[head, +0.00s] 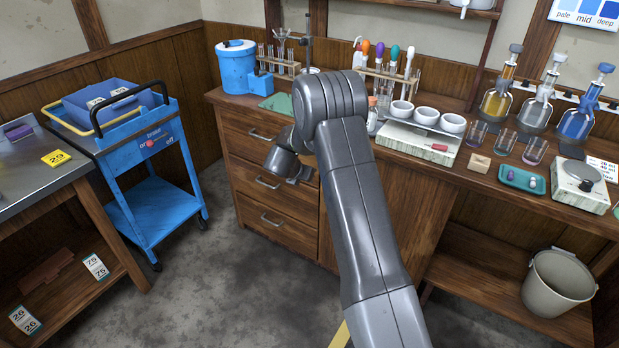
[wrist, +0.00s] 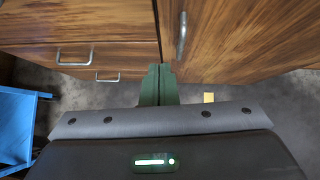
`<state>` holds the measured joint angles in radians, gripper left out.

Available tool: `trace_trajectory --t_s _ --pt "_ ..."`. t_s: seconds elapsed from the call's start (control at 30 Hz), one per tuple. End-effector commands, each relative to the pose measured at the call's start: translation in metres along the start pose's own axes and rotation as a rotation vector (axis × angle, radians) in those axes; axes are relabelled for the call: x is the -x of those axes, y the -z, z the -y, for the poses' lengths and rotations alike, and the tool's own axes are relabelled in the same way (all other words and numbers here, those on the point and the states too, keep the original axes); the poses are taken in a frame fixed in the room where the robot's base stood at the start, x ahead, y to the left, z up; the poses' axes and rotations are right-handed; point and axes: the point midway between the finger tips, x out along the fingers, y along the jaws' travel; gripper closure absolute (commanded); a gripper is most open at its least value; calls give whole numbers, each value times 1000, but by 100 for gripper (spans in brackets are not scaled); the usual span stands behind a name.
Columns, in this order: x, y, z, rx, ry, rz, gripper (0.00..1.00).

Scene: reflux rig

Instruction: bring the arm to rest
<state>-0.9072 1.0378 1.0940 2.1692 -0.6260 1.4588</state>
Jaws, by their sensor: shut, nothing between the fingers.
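My gripper shows in the wrist view as two green fingers (wrist: 159,85) pressed together, with nothing between them. It points at the front of the wooden bench (wrist: 225,62), by the gap between the drawers and the cupboard door. In the head view my grey arm reaches up and forward over the floor and bends down before the drawers. The fingers are hidden there behind the arm. I cannot tell whether the fingers touch the bench front.
A blue cart (head: 153,165) with a blue bin (head: 100,95) stands left. The bench top (head: 500,180) holds glassware, white bowls and a green tray (head: 522,180). A bucket (head: 558,283) sits on the low shelf at right. The grey floor (head: 240,290) left of my arm is clear.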

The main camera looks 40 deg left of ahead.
Motion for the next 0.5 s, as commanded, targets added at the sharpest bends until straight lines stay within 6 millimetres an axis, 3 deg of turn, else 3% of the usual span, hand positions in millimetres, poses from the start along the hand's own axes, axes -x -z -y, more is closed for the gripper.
trace_trajectory --t_s 0.13,0.5 --pt "9 0 -1 0 0 0 100" --pt "9 1 -1 0 1 -1 100"
